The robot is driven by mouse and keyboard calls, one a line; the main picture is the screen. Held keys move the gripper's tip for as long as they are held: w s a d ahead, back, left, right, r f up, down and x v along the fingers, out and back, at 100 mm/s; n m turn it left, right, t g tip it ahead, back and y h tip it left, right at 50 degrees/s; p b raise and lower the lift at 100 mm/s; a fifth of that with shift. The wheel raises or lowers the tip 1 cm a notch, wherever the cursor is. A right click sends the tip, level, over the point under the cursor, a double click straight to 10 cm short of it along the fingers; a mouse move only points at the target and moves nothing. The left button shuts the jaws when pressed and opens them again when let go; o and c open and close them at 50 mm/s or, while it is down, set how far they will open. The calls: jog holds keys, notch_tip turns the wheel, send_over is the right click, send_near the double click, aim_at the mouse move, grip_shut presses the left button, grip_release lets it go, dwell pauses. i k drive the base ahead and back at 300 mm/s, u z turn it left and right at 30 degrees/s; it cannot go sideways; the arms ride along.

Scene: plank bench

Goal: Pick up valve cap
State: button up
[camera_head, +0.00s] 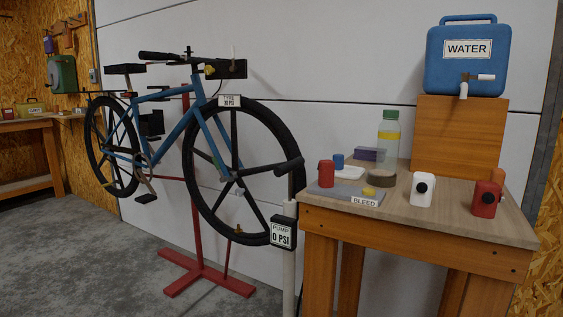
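I cannot make out the valve cap for certain. A tiny orange-brown piece (239,229) shows at the lower inside rim of the front wheel (199,190), where a valve could be. It is too small to tell whether it is a cap. The wheel belongs to a blue bicycle (177,134) on a red stand (200,268). A small round yellow piece (368,190) also lies on the grey tray marked BLEED (335,193). My gripper is not in view.
A pump (283,233) reading 0 PSI stands between wheel and bench (400,224). The bench holds red (486,199) and white (422,190) units, a bottle (388,140) and a blue WATER container (466,62) on a wooden block (458,135). The floor at left front is clear.

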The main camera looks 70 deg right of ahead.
aim_at(339, 160)
jog(key=u, duration=0.1)
jog(key=k, duration=1.2)
jog(key=z, duration=1.3)
jog(key=i, duration=0.5)
jog(key=z, duration=0.05)
